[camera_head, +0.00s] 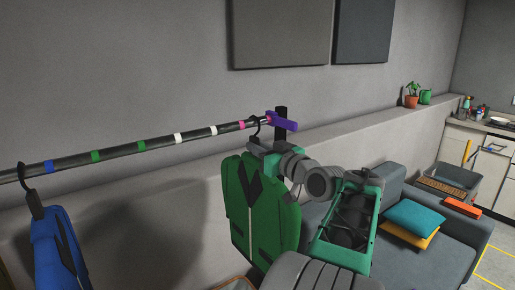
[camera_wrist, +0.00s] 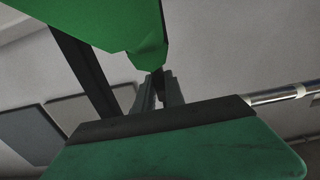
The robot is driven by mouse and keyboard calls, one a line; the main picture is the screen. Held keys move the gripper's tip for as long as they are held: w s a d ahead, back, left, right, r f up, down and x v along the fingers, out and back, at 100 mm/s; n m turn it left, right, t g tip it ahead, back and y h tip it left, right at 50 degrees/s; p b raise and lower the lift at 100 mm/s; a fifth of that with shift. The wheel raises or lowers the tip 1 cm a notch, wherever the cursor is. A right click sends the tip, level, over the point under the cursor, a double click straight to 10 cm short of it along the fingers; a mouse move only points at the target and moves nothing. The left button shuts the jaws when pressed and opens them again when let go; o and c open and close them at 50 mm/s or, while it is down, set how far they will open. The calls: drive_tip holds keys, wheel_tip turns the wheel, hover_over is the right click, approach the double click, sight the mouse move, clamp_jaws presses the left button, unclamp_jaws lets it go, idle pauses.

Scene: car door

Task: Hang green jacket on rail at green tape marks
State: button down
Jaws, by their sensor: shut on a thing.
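The green jacket (camera_head: 240,210) hangs upright on a black hanger near the right end of the rail (camera_head: 115,151). My gripper (camera_head: 258,146) is shut on the hanger just above the jacket's shoulders. The hanger's hook is close to the rail, right of the pink tape; I cannot tell whether it rests on it. Two green tape marks (camera_head: 95,156) are farther left on the rail, between blue and white marks. In the wrist view, the jacket (camera_wrist: 110,20) fills the upper left, and my fingers (camera_wrist: 158,92) close on a dark hanger part.
A blue jacket (camera_head: 55,245) hangs at the rail's left end. A purple piece (camera_head: 282,121) caps the right end on a black post. The rail between the blue jacket and the green jacket is free of garments. A grey sofa (camera_head: 425,250) with cushions stands to the right.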

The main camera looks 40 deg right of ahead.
drive_tip(key=shift+r, duration=0.5)
drive_tip(key=shift+f+b, duration=0.5)
drive_tip(key=shift+b, duration=0.25)
drive_tip(key=c, duration=1.6)
unclamp_jaws()
drive_tip(key=shift+o, duration=1.4)
drive_tip(key=shift+f, duration=0.1)
